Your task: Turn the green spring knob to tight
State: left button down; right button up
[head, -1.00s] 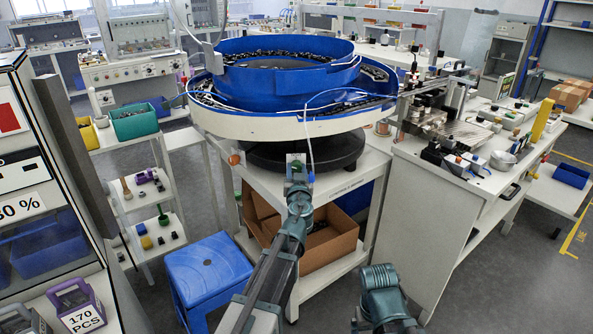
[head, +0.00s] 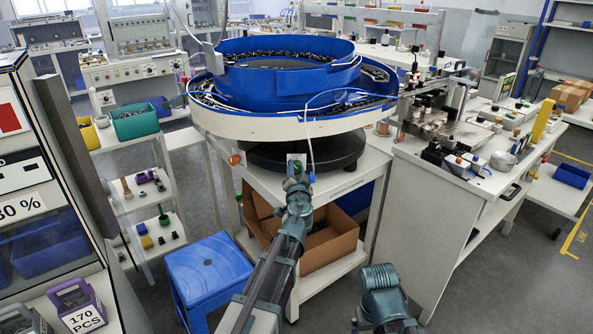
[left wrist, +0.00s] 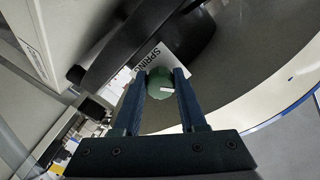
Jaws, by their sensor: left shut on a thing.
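The green spring knob (left wrist: 160,84) shows in the left wrist view between the two fingers of my left gripper (left wrist: 162,98). The fingers are shut on its sides. A white pointer mark on the knob points to the right in that view. A white label reading "SPRING" (left wrist: 153,57) is beside the knob, partly hidden. In the head view my left gripper (head: 297,172) is at the front edge of the stand below the blue bowl (head: 285,75), and it hides most of the knob.
A cardboard box (head: 330,240) is on the stand's lower shelf under my left arm. A blue stool (head: 208,272) stands to the left of the stand. A white workbench (head: 440,190) is to the right. An orange knob (head: 234,160) is left of my gripper.

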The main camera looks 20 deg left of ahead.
pick_arm(q)
jog(key=m, duration=0.3)
jog(key=shift+r+m, duration=0.1)
jog(key=shift+m, duration=2)
jog(key=shift+c, duration=2.3)
grip_release()
jog(key=shift+s, duration=0.2)
